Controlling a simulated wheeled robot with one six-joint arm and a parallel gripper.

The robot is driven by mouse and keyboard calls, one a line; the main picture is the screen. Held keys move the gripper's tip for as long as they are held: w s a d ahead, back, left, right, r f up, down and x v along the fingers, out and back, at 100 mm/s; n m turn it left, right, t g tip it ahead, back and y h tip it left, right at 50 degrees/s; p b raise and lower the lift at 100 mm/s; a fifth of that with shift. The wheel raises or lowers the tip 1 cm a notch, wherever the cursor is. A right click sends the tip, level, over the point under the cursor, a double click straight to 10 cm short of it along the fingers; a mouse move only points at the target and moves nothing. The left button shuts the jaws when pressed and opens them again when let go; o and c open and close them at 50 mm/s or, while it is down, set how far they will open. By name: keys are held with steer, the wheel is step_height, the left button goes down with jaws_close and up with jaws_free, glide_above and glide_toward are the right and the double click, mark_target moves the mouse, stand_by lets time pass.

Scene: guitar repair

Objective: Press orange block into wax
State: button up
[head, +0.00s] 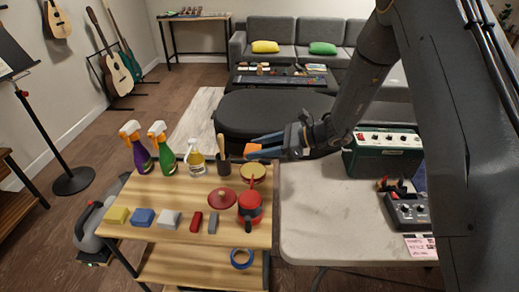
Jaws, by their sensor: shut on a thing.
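My gripper (264,146) reaches in from the right and is shut on an orange block (252,151) at its blue fingertips. The block is above the back right part of the wooden cart. A round open tin with a yellowish top, seemingly the wax (254,173), sits on the cart just below the block in the picture. The block appears apart from the tin, but the exact height gap cannot be told from this one view. A round red lid (222,199) with a knob lies in front of the tin, to its left.
On the wooden cart (165,238) stand spray bottles (166,150), a dark cup with a wooden handle (223,161), a red pot (250,208) and a front row of small blocks (143,217). A pale table (320,215) adjoins at right, with a green amplifier (382,153).

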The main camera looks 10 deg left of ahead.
mark_target(258, 171)
steer(key=shift+f+b, duration=1.7)
steer(key=shift+f, duration=1.3)
steer(key=shift+f, duration=0.5)
steer(key=shift+r, duration=0.1)
steer(key=shift+r+p, duration=1.8)
steer(key=shift+r, duration=1.7)
